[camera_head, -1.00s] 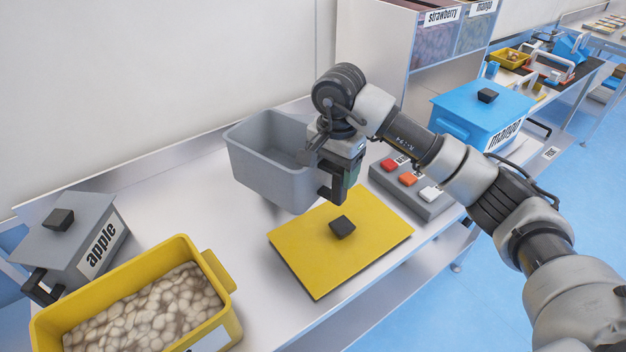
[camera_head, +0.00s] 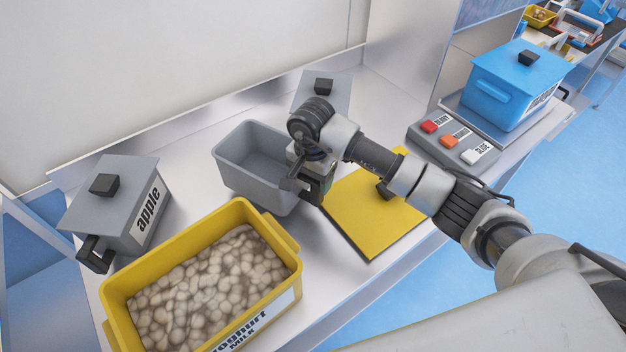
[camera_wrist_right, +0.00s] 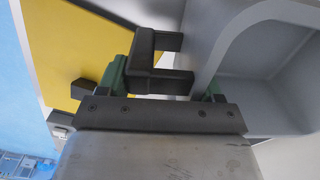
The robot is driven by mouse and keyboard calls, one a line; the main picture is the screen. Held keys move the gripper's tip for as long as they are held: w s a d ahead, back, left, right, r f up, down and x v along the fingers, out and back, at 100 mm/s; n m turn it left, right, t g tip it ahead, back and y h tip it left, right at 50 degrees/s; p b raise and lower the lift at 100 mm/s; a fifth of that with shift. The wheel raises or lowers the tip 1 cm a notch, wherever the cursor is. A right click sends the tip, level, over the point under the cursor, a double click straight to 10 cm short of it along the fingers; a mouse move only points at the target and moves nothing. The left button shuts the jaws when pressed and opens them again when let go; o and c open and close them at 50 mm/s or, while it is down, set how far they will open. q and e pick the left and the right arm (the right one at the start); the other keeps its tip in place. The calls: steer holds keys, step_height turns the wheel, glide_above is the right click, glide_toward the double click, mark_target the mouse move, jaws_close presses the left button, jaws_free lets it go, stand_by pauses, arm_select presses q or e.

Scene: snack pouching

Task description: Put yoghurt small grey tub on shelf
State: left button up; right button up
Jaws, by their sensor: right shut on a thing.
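The small grey tub (camera_head: 232,182) is open-topped and looks empty. It is upright in the middle of the head view, between the yellow tub and the yellow lid. I cannot tell whether its base touches the table. My right gripper (camera_head: 314,184) is shut on the black handle at the tub's right end. In the right wrist view the gripper (camera_wrist_right: 165,82) is around the black handle (camera_wrist_right: 143,58), with the grey tub (camera_wrist_right: 222,42) at the right. My left gripper is not in view. No writing shows on the grey tub.
A yellow tub (camera_head: 119,290) full of pale lumps, labelled yoghurt, stands in front. A lidded grey apple tub (camera_head: 120,215) is at left. A yellow lid (camera_head: 372,235) lies right, a grey lid (camera_head: 330,100) behind. A button box (camera_head: 425,145) and blue tub (camera_head: 505,100) are farther right.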

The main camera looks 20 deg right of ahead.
step_height(320, 180, down, 2)
steer(key=shift+s+f+p, duration=0.1)
steer(key=shift+f+p, duration=0.05)
steer(key=shift+p, duration=0.2)
steer(key=shift+f, duration=0.35)
steer(key=o, duration=1.4)
steer(key=shift+o, duration=0.8)
steer(key=shift+d, duration=0.1)
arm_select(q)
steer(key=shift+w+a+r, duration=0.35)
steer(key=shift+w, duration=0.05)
